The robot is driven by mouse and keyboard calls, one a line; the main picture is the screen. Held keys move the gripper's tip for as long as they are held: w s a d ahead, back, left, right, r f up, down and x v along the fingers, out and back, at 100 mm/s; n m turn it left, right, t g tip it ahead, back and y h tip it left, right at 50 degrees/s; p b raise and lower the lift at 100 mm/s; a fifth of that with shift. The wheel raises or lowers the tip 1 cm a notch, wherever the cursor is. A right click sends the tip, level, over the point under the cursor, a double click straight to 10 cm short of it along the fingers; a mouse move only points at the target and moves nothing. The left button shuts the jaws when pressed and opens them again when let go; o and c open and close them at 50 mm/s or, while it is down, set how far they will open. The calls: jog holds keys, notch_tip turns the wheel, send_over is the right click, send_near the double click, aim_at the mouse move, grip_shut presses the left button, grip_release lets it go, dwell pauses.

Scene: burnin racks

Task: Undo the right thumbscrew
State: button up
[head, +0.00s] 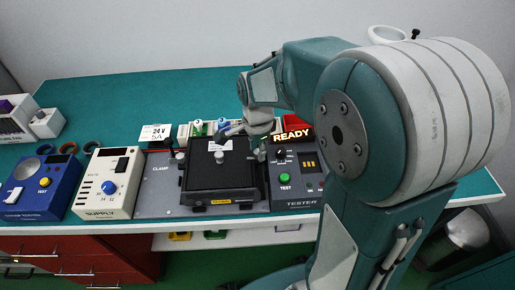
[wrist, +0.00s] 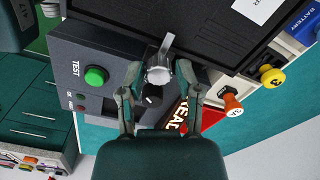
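The right thumbscrew (wrist: 159,74) is a silver knob with a flat grey tab, beside the black box in the wrist view. My gripper (wrist: 159,68) has one finger on each side of it. The fingers are apart, with a narrow gap seeming to show between each fingertip and the knob; contact is hard to tell. In the head view my gripper (head: 261,146) is at the right edge of the black box (head: 220,172) and largely hides this thumbscrew. The left thumbscrew (head: 180,157) stands at the box's left side, on the clamp plate (head: 154,190).
The tester (head: 296,190), with a green button and lit READY sign (head: 293,135), stands close right of the box. A black selector knob (wrist: 152,95) is near my fingers. Coloured battery posts (wrist: 232,102) stand behind. A supply unit (head: 107,183) and blue unit (head: 45,186) are left.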

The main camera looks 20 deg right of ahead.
grip_shut()
jog(key=n, duration=0.3)
jog(key=shift+n, duration=0.4)
jog(key=n, duration=0.4)
jog(key=shift+n, duration=0.3)
jog(key=n, duration=0.4)
jog(key=shift+n, duration=0.3)
jog(key=n, duration=0.4)
jog(key=shift+n, duration=0.4)
